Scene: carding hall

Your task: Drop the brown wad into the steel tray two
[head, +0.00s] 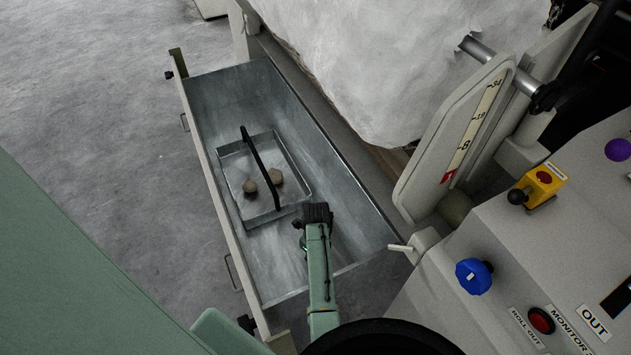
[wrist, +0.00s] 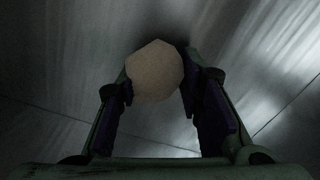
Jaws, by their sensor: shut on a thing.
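A pale brown wad (wrist: 155,70) sits between the two fingers of my gripper (wrist: 158,98) in the wrist view, and the gripper is shut on it. In the head view my gripper (head: 316,213) hangs over the big steel drawer, just right of the near right corner of a smaller steel tray (head: 233,161). The held wad is hidden there. Two brownish wads, one on the left (head: 250,186) and one on the right (head: 276,176), lie inside the smaller tray. No number shows on either container.
The long steel drawer (head: 222,90) stands open around the smaller tray. A black bar (head: 258,160) crosses above that tray. A machine with a scale plate (head: 470,130), knobs and a yellow switch box (head: 540,186) stands to the right. Bare drawer floor lies beyond the tray.

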